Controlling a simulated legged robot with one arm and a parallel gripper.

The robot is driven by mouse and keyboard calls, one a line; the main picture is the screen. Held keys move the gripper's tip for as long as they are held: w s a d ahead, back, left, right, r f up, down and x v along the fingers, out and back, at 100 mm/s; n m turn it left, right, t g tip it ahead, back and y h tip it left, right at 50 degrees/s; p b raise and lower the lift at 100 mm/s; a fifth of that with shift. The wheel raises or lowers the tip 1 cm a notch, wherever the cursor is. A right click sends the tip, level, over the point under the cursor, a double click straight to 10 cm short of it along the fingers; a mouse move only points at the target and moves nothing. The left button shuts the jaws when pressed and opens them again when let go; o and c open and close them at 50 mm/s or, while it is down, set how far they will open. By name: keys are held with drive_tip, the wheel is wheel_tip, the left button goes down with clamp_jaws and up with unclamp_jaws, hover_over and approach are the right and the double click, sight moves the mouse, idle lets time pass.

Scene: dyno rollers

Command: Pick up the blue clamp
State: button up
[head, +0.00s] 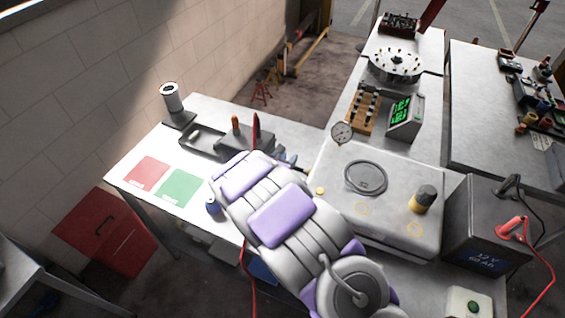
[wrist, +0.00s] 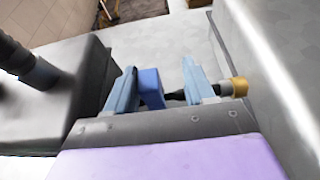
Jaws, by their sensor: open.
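In the wrist view, a blue piece (wrist: 151,88), which looks like the blue clamp, stands between the two light blue fingers of my gripper (wrist: 160,84). My gripper is open, and the blue piece is close to its left finger. I cannot tell whether they touch. A dark rod shows to the right of the blue piece, and a yellow-brown end (wrist: 239,87) shows beyond the right finger. In the head view, my arm hides most of the clamp area, and my gripper (head: 287,159) reaches between a dark grey block and the large grey box.
The dark grey block (wrist: 45,95) is close on the left and the grey box (wrist: 265,65) close on the right. The workbench (head: 135,165) carries red and green mats, a dark tray (head: 190,139) and a blue can (head: 213,206). A battery (head: 485,235) stands at right.

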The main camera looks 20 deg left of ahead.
drive_tip(key=shift+w+d+f, duration=0.15)
drive_tip(key=shift+w+f, duration=0.2)
drive_tip(key=shift+w, duration=0.1)
drive_tip(key=shift+s+a+r, duration=0.1)
drive_tip(key=shift+s+a, duration=0.05)
drive_tip(key=shift+a, duration=0.35)
drive_tip(key=shift+c, duration=0.6)
drive_tip(key=shift+a, duration=0.4)
drive_tip(key=c, duration=0.3)
drive_tip(key=shift+d, duration=0.5)
clamp_jaws()
drive_tip(key=shift+a, duration=0.2)
